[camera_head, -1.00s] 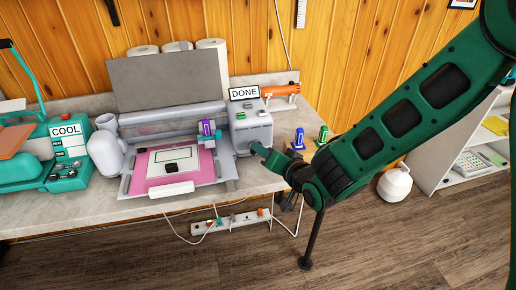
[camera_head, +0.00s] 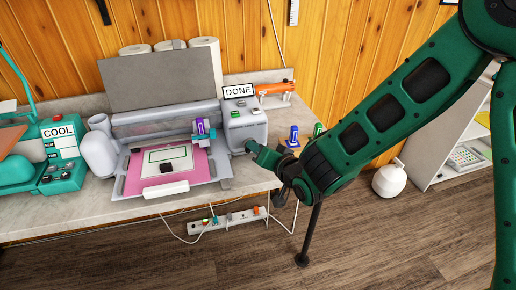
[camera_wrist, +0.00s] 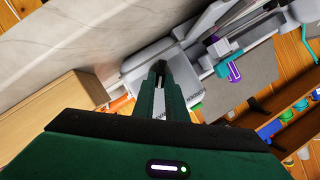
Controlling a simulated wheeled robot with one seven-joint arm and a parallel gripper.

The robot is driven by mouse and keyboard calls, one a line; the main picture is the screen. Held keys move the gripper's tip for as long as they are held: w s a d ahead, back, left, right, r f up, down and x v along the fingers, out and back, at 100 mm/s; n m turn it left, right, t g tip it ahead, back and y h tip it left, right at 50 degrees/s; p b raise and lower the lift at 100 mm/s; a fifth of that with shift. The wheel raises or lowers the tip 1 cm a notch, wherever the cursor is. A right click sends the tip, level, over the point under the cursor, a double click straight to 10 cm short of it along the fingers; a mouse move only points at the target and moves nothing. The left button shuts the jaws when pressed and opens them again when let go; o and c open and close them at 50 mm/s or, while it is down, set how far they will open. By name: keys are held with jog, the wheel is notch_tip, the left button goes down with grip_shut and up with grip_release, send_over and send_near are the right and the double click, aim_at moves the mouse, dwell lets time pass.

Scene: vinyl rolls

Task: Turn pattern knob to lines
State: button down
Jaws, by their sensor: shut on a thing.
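My gripper (camera_head: 250,146) reaches the lower front of that housing from the right. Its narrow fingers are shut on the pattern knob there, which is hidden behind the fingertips. In the wrist view my gripper (camera_wrist: 158,68) points at the housing, and the knob cannot be made out. The knob's setting cannot be read.
A pink mat (camera_head: 190,167) with a white sheet lies on the machine's bed. A purple-marked carriage (camera_head: 201,128) sits left of the housing. Blue (camera_head: 293,137) and green (camera_head: 318,130) items stand to its right. A teal press with a "COOL" sign (camera_head: 59,130) is at left.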

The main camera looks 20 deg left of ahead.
jog(key=shift+w, duration=0.1)
jog(key=n+h, duration=0.2)
jog(key=shift+a+r+n+t, duration=0.15)
jog(key=shift+a+n+t, duration=0.05)
jog(key=shift+n+t, duration=0.1)
jog(key=shift+s+a+n+t+h, duration=0.15)
jog(key=shift+n+h, duration=0.2)
jog(key=shift+n, duration=0.25)
jog(key=shift+s+n+t+h, duration=0.15)
jog(key=shift+n+h, duration=0.2)
jog(key=shift+n, duration=0.25)
jog(key=shift+w, duration=0.15)
jog(key=c, duration=1.8)
grip_release()
jog(key=shift+a, duration=0.2)
jog(key=shift+s+r, duration=0.1)
jog(key=shift+s, duration=0.15)
